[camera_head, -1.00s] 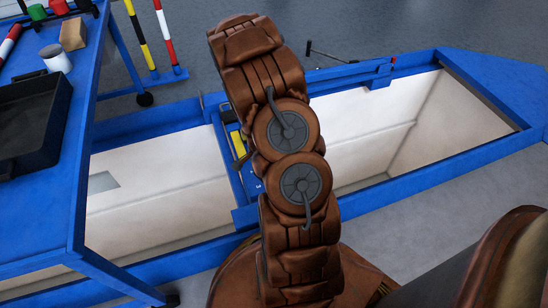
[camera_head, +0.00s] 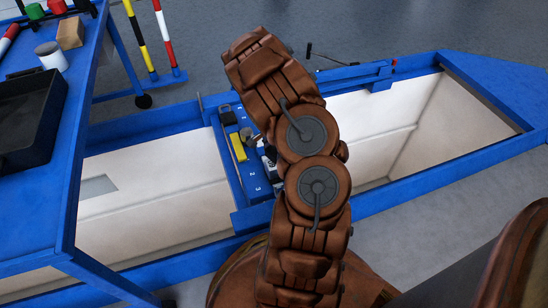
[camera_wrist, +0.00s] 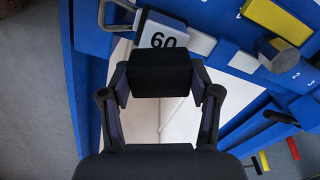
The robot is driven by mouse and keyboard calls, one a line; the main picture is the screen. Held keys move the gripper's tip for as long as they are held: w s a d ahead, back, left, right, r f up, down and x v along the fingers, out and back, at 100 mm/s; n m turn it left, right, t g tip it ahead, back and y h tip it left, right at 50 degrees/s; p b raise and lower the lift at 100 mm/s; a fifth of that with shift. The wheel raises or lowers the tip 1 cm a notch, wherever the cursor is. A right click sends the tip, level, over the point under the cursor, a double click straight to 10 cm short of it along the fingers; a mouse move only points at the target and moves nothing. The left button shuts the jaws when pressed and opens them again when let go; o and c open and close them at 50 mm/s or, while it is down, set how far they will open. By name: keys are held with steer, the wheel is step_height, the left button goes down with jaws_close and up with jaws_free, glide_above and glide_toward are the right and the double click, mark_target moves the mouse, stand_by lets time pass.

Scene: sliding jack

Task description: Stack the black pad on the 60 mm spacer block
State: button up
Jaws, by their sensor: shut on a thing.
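The black pad (camera_wrist: 160,74) is held between the two fingers of my gripper (camera_wrist: 161,88) in the wrist view. The gripper is shut on it. The spacer block (camera_wrist: 163,34), pale and marked 60, lies just beyond the pad in the wrist view, its lower part hidden by the pad. I cannot tell how much height separates them. In the head view my arm hides the gripper and the pad.
The blue jack beam (camera_head: 229,170) spans the pit and carries a yellow block (camera_head: 238,147) and other small parts. The open pit (camera_head: 160,205) lies on both sides of it. A blue bench (camera_head: 72,130) with a black tray (camera_head: 30,115) stands at left.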

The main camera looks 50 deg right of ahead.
steer(key=shift+w+d, duration=0.1)
steer(key=shift+d, duration=0.1)
steer(key=shift+f+b, duration=0.95)
steer(key=shift+f, duration=0.85)
steer(key=shift+f, duration=0.1)
steer(key=o, duration=1.2)
